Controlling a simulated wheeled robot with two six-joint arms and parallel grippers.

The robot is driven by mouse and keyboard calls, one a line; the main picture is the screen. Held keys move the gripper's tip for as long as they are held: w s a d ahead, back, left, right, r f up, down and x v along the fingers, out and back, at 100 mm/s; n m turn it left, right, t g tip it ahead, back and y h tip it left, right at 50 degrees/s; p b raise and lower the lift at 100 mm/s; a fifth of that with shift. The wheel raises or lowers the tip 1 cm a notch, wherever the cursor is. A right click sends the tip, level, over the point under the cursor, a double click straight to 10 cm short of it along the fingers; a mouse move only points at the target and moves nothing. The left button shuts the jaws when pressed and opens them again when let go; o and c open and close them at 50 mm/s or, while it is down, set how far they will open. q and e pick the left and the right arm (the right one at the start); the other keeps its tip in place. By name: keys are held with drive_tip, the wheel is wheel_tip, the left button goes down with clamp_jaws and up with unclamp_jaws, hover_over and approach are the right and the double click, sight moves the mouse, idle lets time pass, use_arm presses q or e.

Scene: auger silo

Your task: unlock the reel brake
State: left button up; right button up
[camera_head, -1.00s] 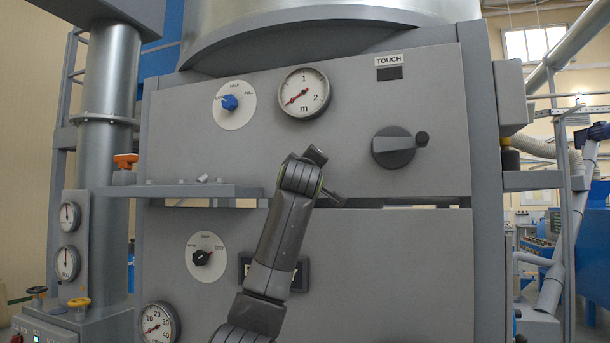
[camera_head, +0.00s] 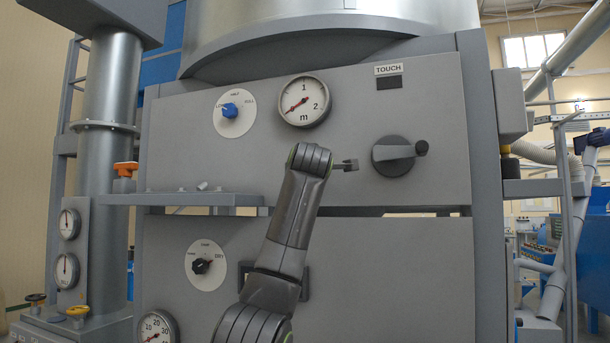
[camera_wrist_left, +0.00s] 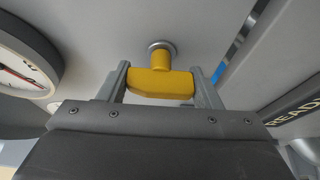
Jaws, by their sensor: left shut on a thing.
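A yellow T-shaped handle (camera_wrist_left: 160,82) on a round metal collar shows in the left wrist view, with no label readable on it. My left gripper (camera_wrist_left: 161,88) is shut on its bar, one finger at each end.
The upper panel has a blue selector knob (camera_head: 230,110) and a gauge (camera_head: 304,99). A narrow ledge (camera_head: 190,198) juts out below. The lower panel has a black selector knob (camera_head: 201,266) and a gauge (camera_head: 157,328). A READY sign (camera_wrist_left: 300,103) is right of my left gripper.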

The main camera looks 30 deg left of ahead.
idle(0.5)
use_arm(q)
drive_tip(key=o, duration=1)
drive_tip(key=shift+s, duration=0.1)
drive_tip(key=shift+s+d+f+b, duration=0.1)
drive_tip(key=shift+s+d+b, duration=0.15)
drive_tip(key=shift+b, duration=0.1)
drive_tip(key=b+v, duration=0.7)
drive_tip(key=v, duration=0.9)
drive_tip(key=shift+s+b, duration=0.25)
drive_tip(key=shift+b, duration=0.1)
drive_tip(key=shift+d, duration=0.15)
